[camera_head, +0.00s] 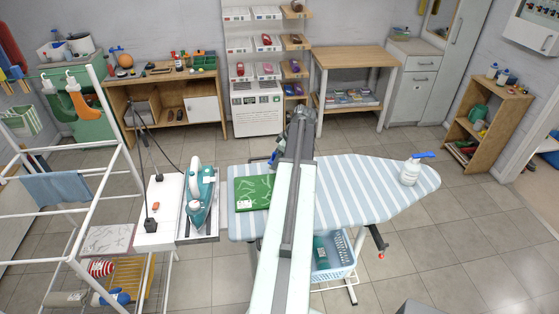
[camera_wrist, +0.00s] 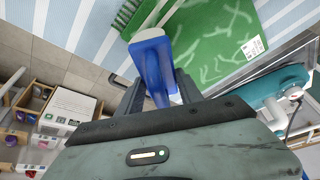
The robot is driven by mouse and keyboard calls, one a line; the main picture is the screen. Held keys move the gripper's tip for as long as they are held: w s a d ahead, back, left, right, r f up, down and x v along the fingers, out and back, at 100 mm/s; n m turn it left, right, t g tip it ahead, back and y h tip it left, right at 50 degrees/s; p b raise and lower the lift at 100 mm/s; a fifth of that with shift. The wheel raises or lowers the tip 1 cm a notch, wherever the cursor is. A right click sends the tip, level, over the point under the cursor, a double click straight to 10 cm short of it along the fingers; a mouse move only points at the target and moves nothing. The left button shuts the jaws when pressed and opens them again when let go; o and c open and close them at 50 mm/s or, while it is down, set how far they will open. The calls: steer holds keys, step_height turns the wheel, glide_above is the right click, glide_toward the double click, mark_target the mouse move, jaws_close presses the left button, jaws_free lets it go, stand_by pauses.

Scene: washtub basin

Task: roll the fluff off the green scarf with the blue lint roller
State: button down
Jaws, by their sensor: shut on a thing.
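The green scarf (camera_head: 250,194) lies flat on the left part of the striped ironing board (camera_head: 345,190). Pale stringy fluff and a small white label show on it. In the wrist view the scarf (camera_wrist: 215,35) fills the upper middle, with a fringe at its left end. My gripper (camera_wrist: 160,92) is shut on the blue lint roller (camera_wrist: 152,62), whose pale blue head points toward the scarf's edge. I cannot tell whether the head touches the scarf. In the head view my arm hides most of the gripper, which is by the board's far edge, right of the scarf.
A teal iron (camera_head: 200,198) stands on the rest left of the board. A white spray bottle (camera_head: 410,172) with a blue top stands at the board's right end. A blue basket (camera_head: 335,258) sits under the board. A white drying rack (camera_head: 60,200) is at left.

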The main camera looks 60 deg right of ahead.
steer(key=shift+r+p, duration=1.1)
steer(key=shift+r, duration=0.45)
steer(key=shift+r, duration=0.1)
step_height(320, 180, up, 3)
steer(key=p, duration=0.3)
